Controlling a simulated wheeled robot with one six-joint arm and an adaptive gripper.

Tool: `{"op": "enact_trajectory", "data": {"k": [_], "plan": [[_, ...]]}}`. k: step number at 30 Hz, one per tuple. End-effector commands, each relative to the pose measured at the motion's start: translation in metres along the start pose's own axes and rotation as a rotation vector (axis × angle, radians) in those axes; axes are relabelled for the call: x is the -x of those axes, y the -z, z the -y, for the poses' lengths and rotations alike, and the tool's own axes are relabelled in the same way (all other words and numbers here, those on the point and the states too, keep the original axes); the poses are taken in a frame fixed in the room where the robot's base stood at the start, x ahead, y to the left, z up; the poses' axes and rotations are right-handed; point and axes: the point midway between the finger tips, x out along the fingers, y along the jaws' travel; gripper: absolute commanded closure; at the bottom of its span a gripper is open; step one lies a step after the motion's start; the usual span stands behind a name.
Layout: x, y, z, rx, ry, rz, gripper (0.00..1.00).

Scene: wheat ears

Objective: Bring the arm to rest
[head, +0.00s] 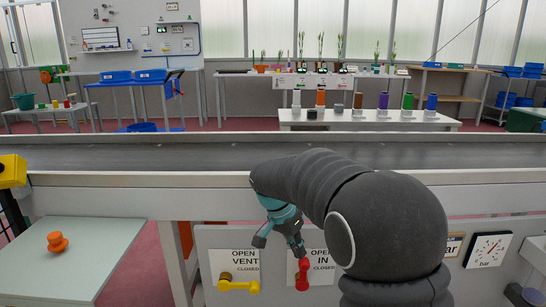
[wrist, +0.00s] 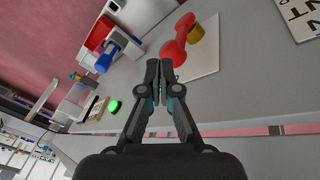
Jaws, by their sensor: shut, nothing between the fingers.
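My gripper (head: 280,246) hangs in front of the grey valve panel (head: 215,290), pointing down, with my dark arm reaching in from the right. In the wrist view my gripper (wrist: 159,68) has its fingertips together and nothing between them. The red valve handle (head: 302,274) is just below the fingers in the head view. In the wrist view the red handle (wrist: 176,42) lies beyond the fingertips, and a gap or contact is hard to judge.
A conveyor (head: 150,157) runs across behind my arm. A pale table (head: 60,262) with an orange knob (head: 58,241) stands at the left. A gauge (head: 488,249) is on the right. The wrist view shows a green lit button (wrist: 113,106) and a blue handle (wrist: 106,58).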

Motion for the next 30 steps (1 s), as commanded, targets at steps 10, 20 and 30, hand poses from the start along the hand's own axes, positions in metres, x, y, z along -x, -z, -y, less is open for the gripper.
{"op": "enact_trajectory", "data": {"k": [10,20,30], "plan": [[0.010,-0.054,-0.079,0.566,0.207,0.026,1.00],[0.023,-0.098,-0.161,0.793,0.372,-0.076,1.00],[0.031,-0.138,-0.234,0.732,0.474,-0.193,1.00]]}}
